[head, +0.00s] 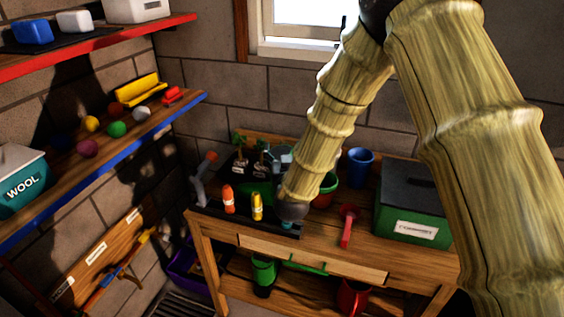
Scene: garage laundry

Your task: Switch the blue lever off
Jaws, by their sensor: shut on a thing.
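My arm, covered in a bamboo-like texture, comes down from the top right to the workbench. My gripper (291,212) is the dark grey end at the front of the bench, shut on the blue lever (287,225). Only a small light blue piece of the lever shows below it. The gripper and arm hide the rest, so I cannot tell its position. To its left, an orange handle (228,200) and a yellow handle (257,207) stand upright in the same row on a black base (235,218). The fingertips are not clearly visible.
On the wooden bench (325,240), a red scoop (348,226), a green box (412,218) and a blue cup (359,165) stand to the right. Potted seedlings (240,160) stand behind the handles. Shelves (120,140) line the left wall.

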